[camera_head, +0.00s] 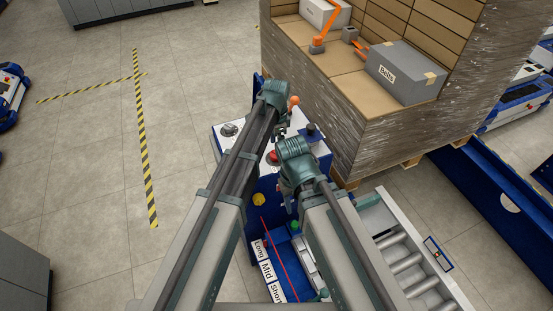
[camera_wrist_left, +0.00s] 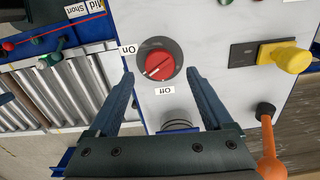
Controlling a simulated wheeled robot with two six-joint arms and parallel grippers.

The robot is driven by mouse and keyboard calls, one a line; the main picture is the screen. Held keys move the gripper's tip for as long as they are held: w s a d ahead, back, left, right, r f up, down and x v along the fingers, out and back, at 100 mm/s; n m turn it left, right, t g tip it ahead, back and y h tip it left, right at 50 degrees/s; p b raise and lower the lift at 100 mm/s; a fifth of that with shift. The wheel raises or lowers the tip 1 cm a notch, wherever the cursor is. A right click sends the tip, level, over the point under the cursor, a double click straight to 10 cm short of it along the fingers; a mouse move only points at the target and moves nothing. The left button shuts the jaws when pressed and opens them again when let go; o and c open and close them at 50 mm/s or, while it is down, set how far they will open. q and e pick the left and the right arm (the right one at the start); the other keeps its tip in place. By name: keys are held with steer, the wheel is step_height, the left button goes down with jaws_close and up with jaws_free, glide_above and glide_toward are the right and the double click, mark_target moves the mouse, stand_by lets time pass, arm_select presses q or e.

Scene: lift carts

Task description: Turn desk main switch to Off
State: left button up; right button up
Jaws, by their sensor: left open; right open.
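The desk main switch is a red round knob (camera_wrist_left: 160,66) on a white panel in the left wrist view. An "On" label (camera_wrist_left: 128,49) is at its left and an "Off" label (camera_wrist_left: 165,91) below it in that picture. The knob's white line is tilted; I cannot tell surely which label it marks. My left gripper (camera_wrist_left: 160,74) is open, its fingers either side of the knob's lower part, with no clear contact. In the head view the red knob (camera_head: 271,157) shows partly between my arms. My right gripper (camera_head: 290,205) is open over the desk's front, mostly hidden by its wrist.
The panel also carries a yellow knob (camera_wrist_left: 291,59) and an orange-tipped lever (camera_wrist_left: 270,160). A wrapped pallet stack (camera_head: 400,135) with a grey box (camera_head: 405,72) stands close behind right. A roller conveyor (camera_head: 405,262) is at the right.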

mark_target(276, 156)
arm_select(q)
step_height(276, 156, down, 4)
steer(key=b, duration=0.2)
steer(key=shift+r+b, duration=0.1)
steer(key=shift+b, duration=0.25)
jaws_close()
